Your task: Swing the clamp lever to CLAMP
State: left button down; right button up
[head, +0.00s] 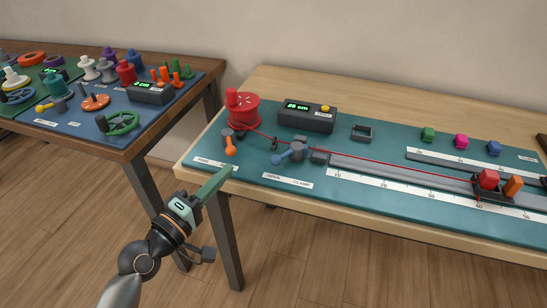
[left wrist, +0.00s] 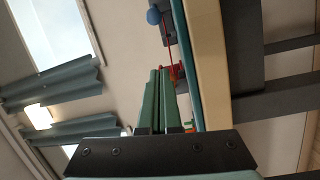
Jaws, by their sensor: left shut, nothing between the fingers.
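The clamp lever (head: 280,158) is blue with a round knob and sits on the teal board behind the OPEN / CLAMP label (head: 288,180). Its handle points left, toward the OPEN side. Its blue knob also shows near the top of the left wrist view (left wrist: 153,16). My left gripper (head: 229,171) has green fingers, shut and empty, at the front left edge of the board. It is left of the lever and apart from it. The fingers also show in the left wrist view (left wrist: 161,72). My right gripper is not in view.
An orange lever (head: 230,148) stands just beyond my left fingertips, with a red spool (head: 243,108) behind it. A red cord (head: 370,162) runs from the spool past the clamp to a carriage (head: 490,190) on the right. A grey display box (head: 306,117) stands behind.

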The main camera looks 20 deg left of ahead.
aim_at(262, 170)
pick_arm(q)
jog(key=x, duration=1)
jog(key=shift+d+r, duration=0.15)
jog(key=shift+r, duration=0.05)
jog(key=shift+s+d+f, duration=0.2)
jog(key=shift+s+d, duration=0.35)
jog(key=shift+d, duration=0.05)
jog(key=shift+s+d+f, duration=0.2)
jog(key=shift+s+d, duration=0.35)
jog(key=shift+d, duration=0.05)
jog(key=shift+s+d, duration=0.2)
jog(key=shift+d, duration=0.05)
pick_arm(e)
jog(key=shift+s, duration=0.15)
pick_arm(q)
jog(key=shift+p, duration=0.3)
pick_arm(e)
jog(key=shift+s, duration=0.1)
